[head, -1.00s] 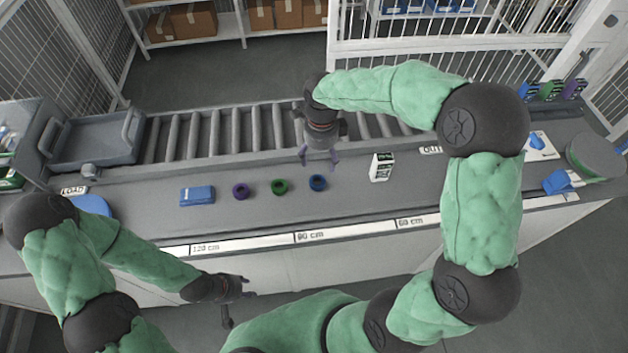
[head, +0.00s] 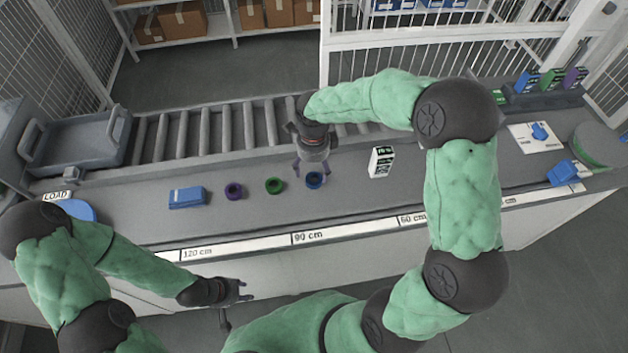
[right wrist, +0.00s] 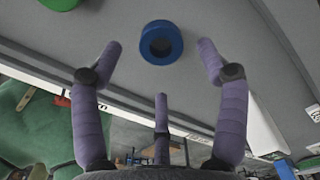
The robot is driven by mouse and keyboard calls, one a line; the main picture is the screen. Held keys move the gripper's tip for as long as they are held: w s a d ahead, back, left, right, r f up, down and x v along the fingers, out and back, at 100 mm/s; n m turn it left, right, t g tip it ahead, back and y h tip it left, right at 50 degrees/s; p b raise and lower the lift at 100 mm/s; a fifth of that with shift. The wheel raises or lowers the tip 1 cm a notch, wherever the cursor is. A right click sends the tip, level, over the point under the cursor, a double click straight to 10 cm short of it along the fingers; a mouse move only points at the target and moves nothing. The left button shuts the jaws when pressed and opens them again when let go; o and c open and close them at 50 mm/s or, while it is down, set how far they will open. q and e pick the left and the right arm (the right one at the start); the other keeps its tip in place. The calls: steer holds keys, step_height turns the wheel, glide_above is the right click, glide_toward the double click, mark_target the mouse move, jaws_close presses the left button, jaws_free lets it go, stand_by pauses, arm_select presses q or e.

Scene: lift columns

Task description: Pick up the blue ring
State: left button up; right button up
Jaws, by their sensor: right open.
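The blue ring (head: 314,180) lies flat on the grey counter, the rightmost of three rings. My right gripper (head: 311,168) is open and empty just above and behind it, fingers pointing down. In the right wrist view the blue ring (right wrist: 161,43) sits beyond and between the spread purple fingers (right wrist: 160,65), with no finger visibly touching it. My left gripper (head: 240,290) is low at the front of the counter, away from the rings; its jaw state is unclear.
A green ring (head: 274,186) and a purple ring (head: 233,191) lie to the left, then a blue box (head: 187,197). A roller conveyor (head: 220,130) runs behind. The counter right of the carton is partly free.

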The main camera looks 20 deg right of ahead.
mark_target(312, 175)
steer(key=f, duration=0.2)
steer(key=f+b, duration=0.1)
steer(key=f, duration=0.1)
steer(key=shift+w+a+f, duration=0.15)
steer(key=shift+w+f, duration=0.05)
steer(key=shift+f, duration=0.1)
steer(key=c, duration=1.3)
steer(key=shift+o, duration=0.2)
steer(key=shift+r, duration=0.2)
